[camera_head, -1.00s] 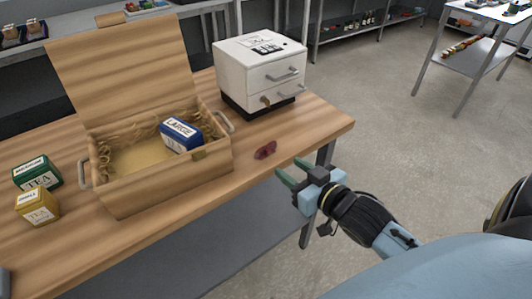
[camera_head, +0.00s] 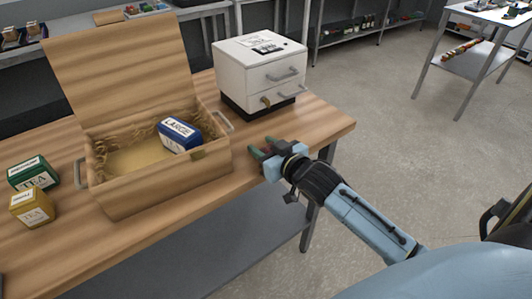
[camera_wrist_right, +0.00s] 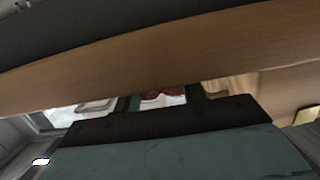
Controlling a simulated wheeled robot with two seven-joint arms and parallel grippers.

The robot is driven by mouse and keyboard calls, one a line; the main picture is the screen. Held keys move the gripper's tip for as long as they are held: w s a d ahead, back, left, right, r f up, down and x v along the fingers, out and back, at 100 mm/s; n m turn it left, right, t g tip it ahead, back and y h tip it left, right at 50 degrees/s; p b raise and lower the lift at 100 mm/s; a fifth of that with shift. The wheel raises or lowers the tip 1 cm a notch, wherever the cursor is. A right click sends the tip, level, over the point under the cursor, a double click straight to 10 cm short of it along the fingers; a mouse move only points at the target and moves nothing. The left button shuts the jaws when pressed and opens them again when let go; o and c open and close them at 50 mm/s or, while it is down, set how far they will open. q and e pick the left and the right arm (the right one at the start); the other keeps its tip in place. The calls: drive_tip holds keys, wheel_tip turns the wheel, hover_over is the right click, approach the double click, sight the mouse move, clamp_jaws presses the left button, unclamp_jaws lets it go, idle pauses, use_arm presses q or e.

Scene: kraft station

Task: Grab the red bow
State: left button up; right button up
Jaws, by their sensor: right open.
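The red bow (camera_wrist_right: 174,91) shows as a small dark-red patch in the right wrist view, between the two green fingers and partly hidden by the gripper body. In the head view my right gripper (camera_head: 262,148) covers the place on the table where the bow lay, so I cannot make it out there. The right gripper is open, with its green fingers low at the table's right part, around or just above the bow. Contact with the bow cannot be told. My left gripper is not in view.
An open wooden box (camera_head: 160,190) holds a blue LARGE tea tin (camera_head: 180,133). A white drawer unit (camera_head: 262,68) stands behind the gripper. A green tin (camera_head: 33,173) and a yellow tin (camera_head: 32,208) stand left. The table's front edge runs under my right wrist.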

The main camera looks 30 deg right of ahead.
drive_tip(key=shift+w+f, duration=0.15)
drive_tip(key=shift+w, duration=0.35)
clamp_jaws()
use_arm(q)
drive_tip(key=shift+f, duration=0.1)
